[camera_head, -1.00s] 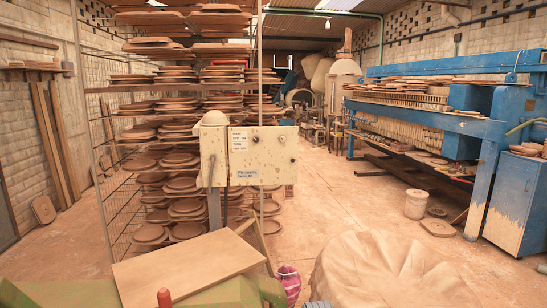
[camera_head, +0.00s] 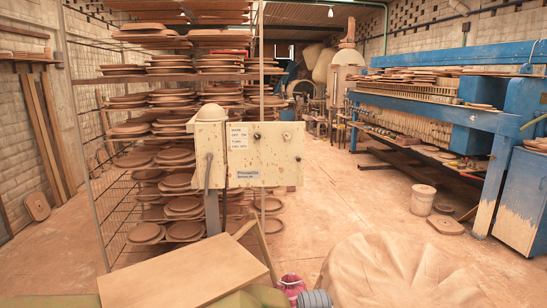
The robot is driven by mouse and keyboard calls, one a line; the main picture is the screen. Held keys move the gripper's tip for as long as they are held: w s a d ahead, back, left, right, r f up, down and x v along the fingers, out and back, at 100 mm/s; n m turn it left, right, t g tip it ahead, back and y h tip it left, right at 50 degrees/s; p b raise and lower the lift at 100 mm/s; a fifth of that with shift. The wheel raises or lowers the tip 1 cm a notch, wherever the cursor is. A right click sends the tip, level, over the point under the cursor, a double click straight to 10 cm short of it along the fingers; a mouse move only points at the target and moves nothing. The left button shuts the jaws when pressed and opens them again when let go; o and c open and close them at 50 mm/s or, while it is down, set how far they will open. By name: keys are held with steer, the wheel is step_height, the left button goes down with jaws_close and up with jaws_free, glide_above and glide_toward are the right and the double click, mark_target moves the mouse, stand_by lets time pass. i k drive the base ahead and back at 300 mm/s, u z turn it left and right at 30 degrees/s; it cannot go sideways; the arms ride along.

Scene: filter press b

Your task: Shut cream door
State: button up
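A worn cream metal box (camera_head: 265,165) stands on a grey post in the middle of the view. Its flat front carries white labels on the left, a small label low down and two dark knobs or fasteners near the top. A rounded cream housing (camera_head: 209,145) with a dark cable sits at its left. I cannot make out an open gap, so I cannot tell which part is the door or how far it stands open. My gripper is not recognisable in this view, and nothing touches the box.
A tilted wooden board (camera_head: 185,272) lies in front of the box, with a pink vessel (camera_head: 291,284) beside it. A cloth-covered heap (camera_head: 390,272) fills the lower right. Plate racks (camera_head: 170,157) stand behind.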

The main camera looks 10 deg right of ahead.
mark_target(272, 160)
steer(key=u, duration=0.05)
steer(key=k, duration=0.65)
steer(key=z, duration=0.65)
steer(key=i, duration=1.7)
steer(key=u, duration=0.65)
